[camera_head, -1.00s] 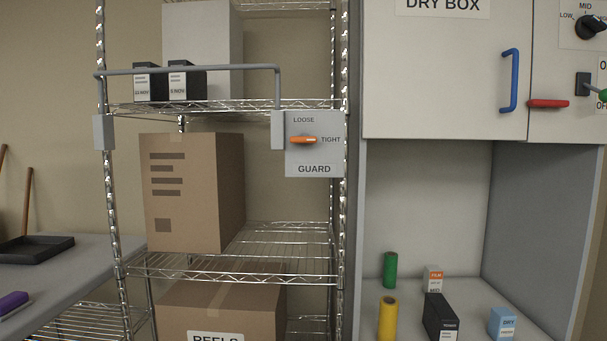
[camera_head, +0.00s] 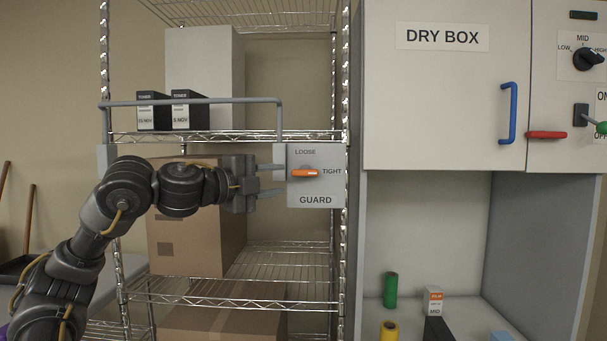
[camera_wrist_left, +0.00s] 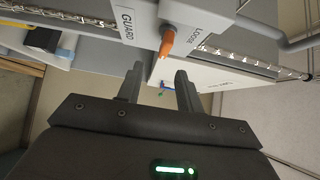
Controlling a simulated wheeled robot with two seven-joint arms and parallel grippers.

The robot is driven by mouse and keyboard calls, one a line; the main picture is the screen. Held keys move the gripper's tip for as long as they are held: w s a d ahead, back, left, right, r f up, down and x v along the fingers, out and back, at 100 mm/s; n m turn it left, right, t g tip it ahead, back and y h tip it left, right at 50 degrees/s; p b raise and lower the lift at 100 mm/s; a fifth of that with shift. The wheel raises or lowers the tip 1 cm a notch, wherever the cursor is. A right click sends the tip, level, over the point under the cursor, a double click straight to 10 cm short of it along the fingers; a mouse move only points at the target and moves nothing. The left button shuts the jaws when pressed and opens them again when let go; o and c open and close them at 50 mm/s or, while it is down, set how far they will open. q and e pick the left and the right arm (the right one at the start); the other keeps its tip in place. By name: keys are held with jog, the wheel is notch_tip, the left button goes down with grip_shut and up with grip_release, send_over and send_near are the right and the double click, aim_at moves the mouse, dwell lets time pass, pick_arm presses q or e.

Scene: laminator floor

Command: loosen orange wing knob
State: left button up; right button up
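The orange wing knob (camera_head: 305,173) sits on a grey plate (camera_head: 316,192) labelled LOOSE, TIGHT and GUARD. The knob lies level, its white-marked end toward TIGHT. In the left wrist view the orange knob (camera_wrist_left: 167,41) is just beyond the fingertips. My left gripper (camera_head: 272,180) is to the left of the plate, its two fingers apart and pointing at the knob. In the left wrist view the left gripper (camera_wrist_left: 160,74) is open with nothing between its fingers. My right gripper is not in view.
A grey guard bar (camera_head: 200,101) runs across the shelf in front of two black toner boxes (camera_head: 187,111). A cardboard box (camera_head: 225,220) is behind my left arm. The dry box cabinet (camera_head: 430,110) with a blue handle (camera_head: 509,113) stands to the right.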

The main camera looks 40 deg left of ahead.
aim_at(299, 173)
pick_arm(q)
jog(key=w+p, duration=0.1)
jog(key=w, duration=0.1)
jog(key=w+p, duration=0.1)
jog(key=w, duration=0.2)
jog(key=w+r+p, duration=0.1)
jog(key=w, duration=0.2)
jog(key=shift+w+d, duration=0.2)
jog(key=shift+w+d+f+p, duration=0.15)
jog(key=shift+w+p, duration=0.2)
jog(key=shift+w, duration=0.45)
